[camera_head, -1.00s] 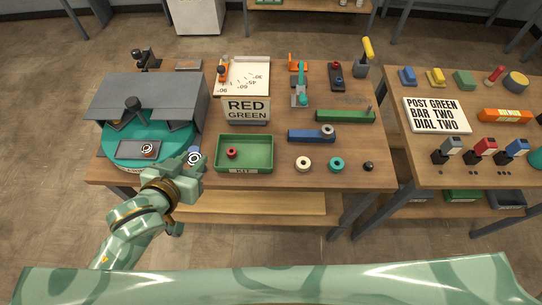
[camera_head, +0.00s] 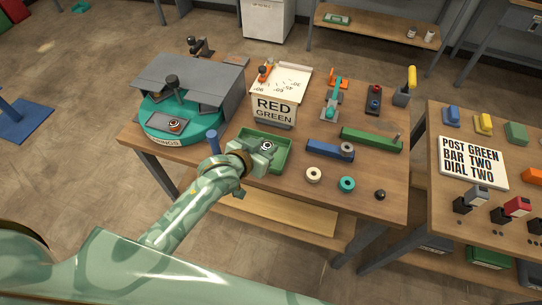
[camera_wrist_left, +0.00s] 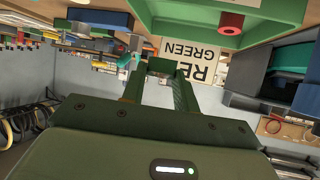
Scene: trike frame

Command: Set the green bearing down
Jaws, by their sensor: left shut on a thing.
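My left gripper (camera_head: 262,158) is over the green kit tray (camera_head: 284,152) in the head view and hides much of it. It is shut on the green bearing (camera_head: 267,146), whose pale ring with a dark centre faces up. In the left wrist view the green bearing (camera_wrist_left: 162,66) shows between the fingertips. There the tray (camera_wrist_left: 182,27) is at the top, with a red round piece (camera_wrist_left: 231,23) in it. I cannot tell whether the bearing touches the tray floor. My right gripper is not in view.
A blue post (camera_head: 213,141) and a teal turntable (camera_head: 152,128) under a grey hood are to the left. A blue block (camera_head: 325,149), cream ring (camera_head: 314,174) and teal ring (camera_head: 347,184) lie to the right.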

